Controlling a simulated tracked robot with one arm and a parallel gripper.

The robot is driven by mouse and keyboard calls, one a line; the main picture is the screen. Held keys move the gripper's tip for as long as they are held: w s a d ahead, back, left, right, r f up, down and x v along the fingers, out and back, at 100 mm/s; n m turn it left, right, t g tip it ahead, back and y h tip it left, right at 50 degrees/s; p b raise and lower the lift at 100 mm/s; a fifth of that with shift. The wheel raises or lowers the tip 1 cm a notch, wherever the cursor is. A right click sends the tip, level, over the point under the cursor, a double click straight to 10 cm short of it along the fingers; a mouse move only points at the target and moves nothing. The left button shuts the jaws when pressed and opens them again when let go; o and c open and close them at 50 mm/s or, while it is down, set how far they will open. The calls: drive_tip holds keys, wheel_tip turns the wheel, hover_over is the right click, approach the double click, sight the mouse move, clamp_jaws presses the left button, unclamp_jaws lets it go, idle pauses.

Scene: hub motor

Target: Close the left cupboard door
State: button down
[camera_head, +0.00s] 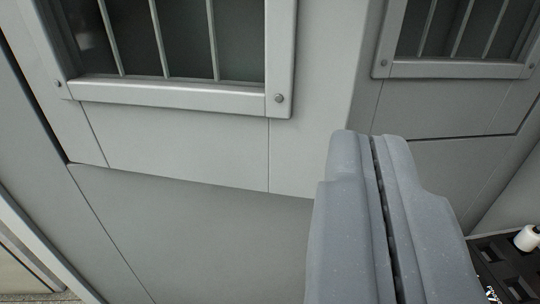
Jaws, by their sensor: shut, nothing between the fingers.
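A grey door panel (190,140) with a barred window (165,40) fills the left and middle of the view. I take it to be the left cupboard door. Its lower edge slants down to the right, at a different angle from the panel on the right, so it looks ajar; how far I cannot tell. My gripper (373,138) is at the lower right, in front of the door's right-hand edge area. Its two grey fingers are together with only a thin dark seam between them, holding nothing. It hides the door's lower right corner. I cannot tell whether it touches the door.
A second grey panel with a barred window (460,68) stands to the right, with a dark gap along its lower and right edges. At the lower right is a black rack or crate (497,262) with a white roll-like item (527,238). Floor shows at the bottom left.

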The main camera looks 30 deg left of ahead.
sight(342, 47)
drive_tip(key=b+x, duration=0.1)
drive_tip(key=x, duration=0.6)
drive_tip(key=b+x, duration=0.1)
drive_tip(key=x, duration=0.6)
drive_tip(key=shift+s+f+b, duration=0.1)
drive_tip(key=shift+f+b, duration=0.1)
drive_tip(key=shift+b, duration=0.15)
drive_tip(key=shift+a+r, duration=0.1)
